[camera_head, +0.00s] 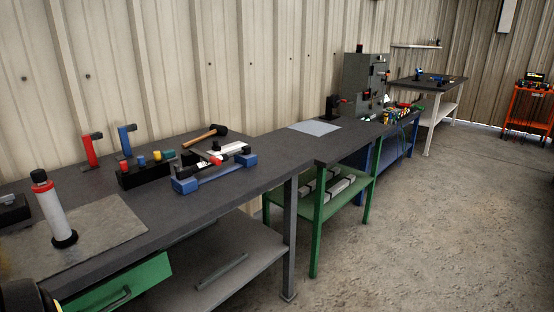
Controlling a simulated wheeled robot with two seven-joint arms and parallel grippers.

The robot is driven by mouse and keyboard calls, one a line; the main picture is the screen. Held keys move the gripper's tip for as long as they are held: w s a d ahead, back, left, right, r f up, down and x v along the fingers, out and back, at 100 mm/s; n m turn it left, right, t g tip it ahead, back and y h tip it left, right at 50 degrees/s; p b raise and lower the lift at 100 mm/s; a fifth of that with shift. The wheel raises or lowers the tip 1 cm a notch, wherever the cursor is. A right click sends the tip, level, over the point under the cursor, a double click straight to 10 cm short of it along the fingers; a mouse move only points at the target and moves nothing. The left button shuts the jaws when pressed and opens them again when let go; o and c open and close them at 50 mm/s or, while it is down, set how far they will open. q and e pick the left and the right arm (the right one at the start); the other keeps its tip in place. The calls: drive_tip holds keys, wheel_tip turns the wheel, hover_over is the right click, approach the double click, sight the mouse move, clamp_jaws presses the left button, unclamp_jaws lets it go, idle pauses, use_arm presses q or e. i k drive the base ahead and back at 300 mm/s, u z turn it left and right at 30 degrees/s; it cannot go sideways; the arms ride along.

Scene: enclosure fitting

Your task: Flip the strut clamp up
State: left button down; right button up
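I cannot tell for sure which part is the strut clamp. A white upright cylinder (53,212) with a red collar, a black top and a black foot stands on a grey metal plate (112,228) at the near left of the bench. Behind it, a red L-shaped piece (89,151) and a blue L-shaped piece (124,141) stand upright near the wall. A blue-ended bar fixture (213,175) lies to the right. No gripper fingers show; a dark rounded part in the lower left corner may be my arm.
A black block with coloured pegs (145,172), a hammer (205,135) and a pale blue sheet (314,128) are on the dark bench (200,207). A grey cabinet (362,80) stands farther back. An orange cart (526,112) is far right. The concrete floor at right is clear.

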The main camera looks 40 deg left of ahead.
sight(213, 159)
drive_tip(key=u, duration=0.45)
drive_tip(key=i, duration=1.15)
drive_tip(key=u, duration=0.8)
